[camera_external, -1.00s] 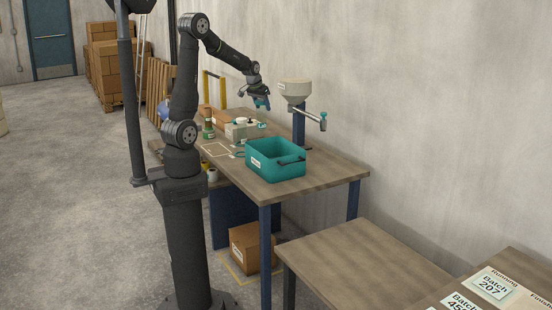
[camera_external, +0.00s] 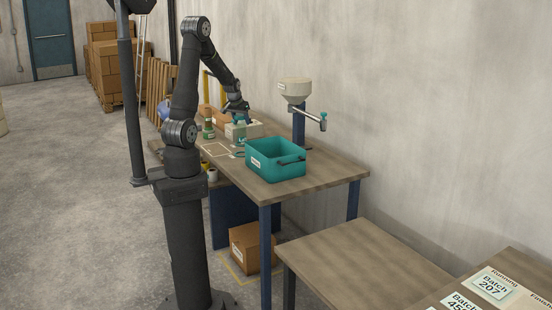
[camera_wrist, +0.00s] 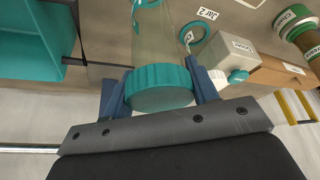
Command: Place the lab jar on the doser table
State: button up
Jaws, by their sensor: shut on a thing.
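The lab jar (camera_wrist: 158,45), clear with a ribbed teal lid (camera_wrist: 158,86), is between the blue fingers of my gripper (camera_wrist: 160,90) in the wrist view. The fingers are shut on its lid. In the external view my gripper (camera_external: 239,117) points down, with the jar (camera_external: 241,134) below it near the white box. The jar's base is not clear, so I cannot tell whether it touches the table. The doser (camera_external: 296,91), a cream hopper on a blue post, stands at the back of the wooden table (camera_external: 325,174).
A teal crate (camera_external: 276,170) sits right of the jar. A white box (camera_wrist: 236,48), a cardboard box (camera_wrist: 276,72), green-labelled jars (camera_wrist: 296,22) and a teal ring (camera_wrist: 195,34) are close by. A "Jar 2" label (camera_wrist: 207,13) lies on the tabletop. A lower bare table (camera_external: 365,262) stands in front.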

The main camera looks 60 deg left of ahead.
aim_at(237, 116)
jog(key=shift+f, duration=3.25)
jog(key=o, duration=1.2)
jog(key=shift+o, duration=0.2)
jog(key=v, duration=1.2)
jog(key=shift+a, duration=0.1)
